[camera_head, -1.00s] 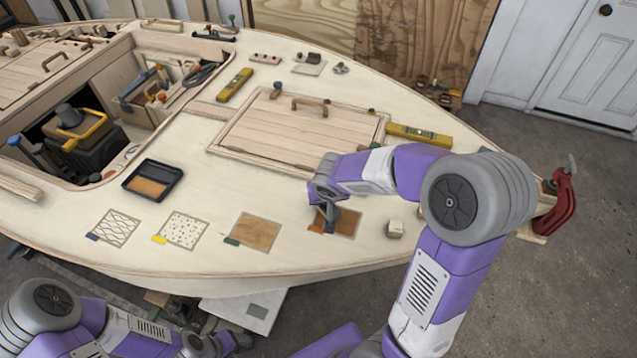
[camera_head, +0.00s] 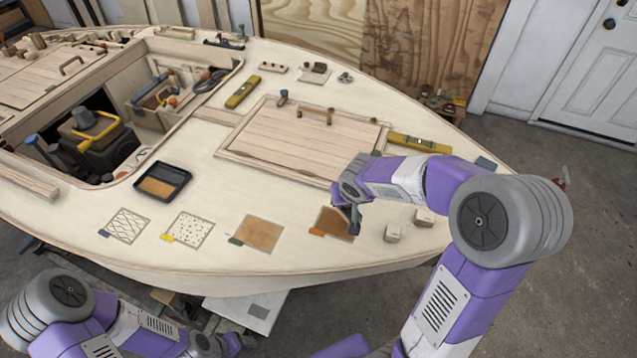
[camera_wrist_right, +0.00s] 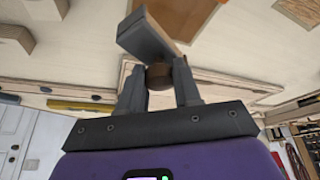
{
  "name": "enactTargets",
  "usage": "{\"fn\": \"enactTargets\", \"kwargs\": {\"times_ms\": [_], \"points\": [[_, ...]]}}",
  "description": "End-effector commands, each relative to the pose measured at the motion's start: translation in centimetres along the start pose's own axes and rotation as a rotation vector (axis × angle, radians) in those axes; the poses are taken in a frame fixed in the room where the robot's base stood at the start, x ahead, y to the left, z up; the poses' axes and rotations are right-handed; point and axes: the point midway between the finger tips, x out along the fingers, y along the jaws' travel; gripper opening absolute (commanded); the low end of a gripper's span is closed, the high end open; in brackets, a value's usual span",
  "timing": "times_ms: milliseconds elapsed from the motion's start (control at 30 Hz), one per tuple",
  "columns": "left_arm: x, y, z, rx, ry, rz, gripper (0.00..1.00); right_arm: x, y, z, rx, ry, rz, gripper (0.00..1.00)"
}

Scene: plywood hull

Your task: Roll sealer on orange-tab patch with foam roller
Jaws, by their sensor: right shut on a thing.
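The orange-tab patch (camera_head: 332,220) is a dark brown square on the pale deck, with an orange tab (camera_head: 317,232) at its lower left. My right gripper (camera_head: 351,198) is above the patch's right side, shut on the foam roller (camera_head: 355,220). The wrist view shows the roller's grey head (camera_wrist_right: 145,36) and brown handle (camera_wrist_right: 160,76) between the fingers. The roller is at the patch's right edge; I cannot tell whether it touches. A black tray (camera_head: 157,181) with tan contents lies further left. My left gripper (camera_head: 232,344) is low, beside the hull; its jaws are unclear.
Patches with green (camera_head: 258,232), yellow (camera_head: 188,230) and blue tabs (camera_head: 126,226) lie in a row to the left. Two small pale blocks (camera_head: 393,233) sit right of the orange-tab patch. A closed hatch (camera_head: 300,145) is behind it. Open cockpit at left.

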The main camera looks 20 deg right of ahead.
Motion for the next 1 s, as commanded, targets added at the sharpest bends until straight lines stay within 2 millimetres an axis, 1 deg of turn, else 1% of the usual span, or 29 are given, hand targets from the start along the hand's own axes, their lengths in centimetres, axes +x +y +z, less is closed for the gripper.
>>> {"fn": "enactTargets", "kwargs": {"times_ms": [33, 100, 400, 567, 1000], "points": [[-0.6, 0.2, 0.0, 0.0, 0.0, 0.0, 0.62, -0.7, -0.1, -0.4, -0.001, 0.003, -0.001, 0.0], [-1.0, 0.4, 0.1, 0.0, 0.0, 0.0, 0.62, -1.3, -0.1, -0.7, -0.002, 0.003, -0.002, 0.0], [-2.5, 0.9, 0.1, 0.0, 0.0, 0.0, 0.62, -3.5, -0.4, -1.7, -0.007, 0.004, -0.004, 0.0], [-2.8, 1.0, 0.1, 0.0, 0.0, 0.0, 0.62, -3.8, -0.4, -1.9, -0.009, 0.003, -0.005, 0.0], [-2.7, 1.0, 0.1, 0.0, 0.0, 0.0, 0.62, -3.8, -0.4, -1.9, -0.009, 0.002, -0.004, 0.0]]}}
